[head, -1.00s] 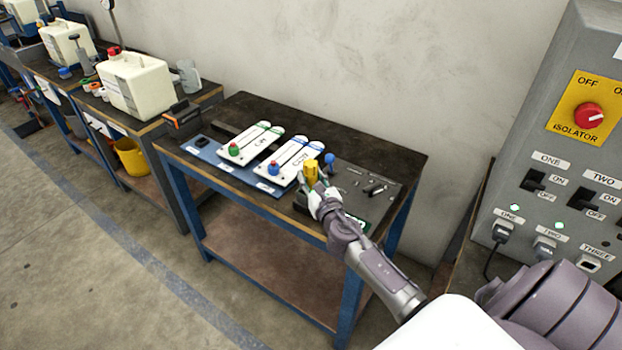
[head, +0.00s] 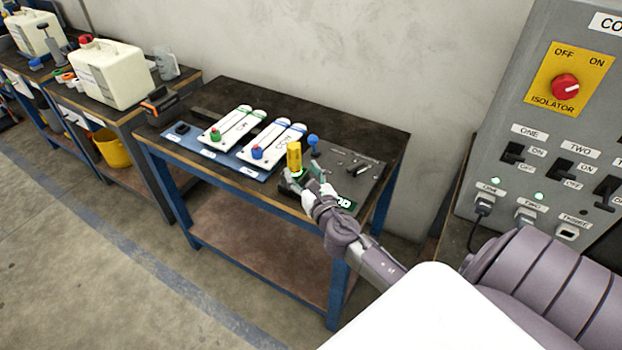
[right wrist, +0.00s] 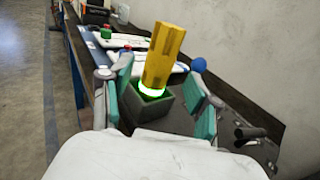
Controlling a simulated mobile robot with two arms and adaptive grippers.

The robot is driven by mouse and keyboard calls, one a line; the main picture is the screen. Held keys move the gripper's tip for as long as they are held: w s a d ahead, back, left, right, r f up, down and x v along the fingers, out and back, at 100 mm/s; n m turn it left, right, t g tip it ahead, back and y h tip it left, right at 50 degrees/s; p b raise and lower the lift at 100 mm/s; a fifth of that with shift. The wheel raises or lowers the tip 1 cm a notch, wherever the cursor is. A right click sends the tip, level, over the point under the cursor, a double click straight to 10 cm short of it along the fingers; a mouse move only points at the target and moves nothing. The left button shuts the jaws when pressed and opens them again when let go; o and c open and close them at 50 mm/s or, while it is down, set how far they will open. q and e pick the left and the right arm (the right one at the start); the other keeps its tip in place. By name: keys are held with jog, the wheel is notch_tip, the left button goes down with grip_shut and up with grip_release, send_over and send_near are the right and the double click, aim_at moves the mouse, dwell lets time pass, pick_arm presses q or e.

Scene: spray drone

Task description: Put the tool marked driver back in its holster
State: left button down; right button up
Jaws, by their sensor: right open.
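The yellow-handled driver (head: 294,157) stands at the front of the dark tool panel on the bench. In the right wrist view the yellow handle (right wrist: 163,56) rises, slightly tilted in the picture, from a square grey holster (right wrist: 153,103) with a glowing green rim. My right gripper (head: 309,184) is open around the holster. In the right wrist view its teal finger pads (right wrist: 162,97) are on either side of the holster, apart from the handle. The driver's lower part is hidden inside the holster. My left gripper is not in view.
A blue-knobbed tool (head: 313,142) stands just behind the driver. White slider panels (head: 237,125) lie on the blue mat to the left. The grey isolator cabinet (head: 560,120) stands to the right.

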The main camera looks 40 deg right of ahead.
jog(key=v, duration=0.6)
jog(key=shift+s+b, duration=0.2)
jog(key=shift+b, duration=0.2)
jog(key=s+a+f+m+g+y, duration=0.1)
jog(key=a+f+m+g+y, duration=0.1)
jog(key=a+f+m, duration=0.45)
jog(key=a+f+m+g+y, duration=0.1)
jog(key=a+f+m+y, duration=0.15)
jog(key=f+m, duration=0.55)
jog(key=s+a+f+m+g, duration=0.1)
jog(key=s+f+m+g, duration=0.4)
jog(key=f, duration=0.8)
jog(key=s+f+m+g, duration=0.4)
jog(key=s+f+m, duration=0.3)
jog(key=s+f, duration=1.05)
jog(key=s+f+m+g, duration=0.2)
jog(key=s+f, duration=0.1)
jog(key=s, duration=0.5)
jog(key=s+a+f+m+g, duration=0.1)
jog(key=s+f+m+g, duration=0.1)
jog(key=s, duration=0.7)
jog(key=shift+s+a+f, duration=0.15)
jog(key=shift+s+f, duration=0.05)
jog(key=shift+f, duration=0.35)
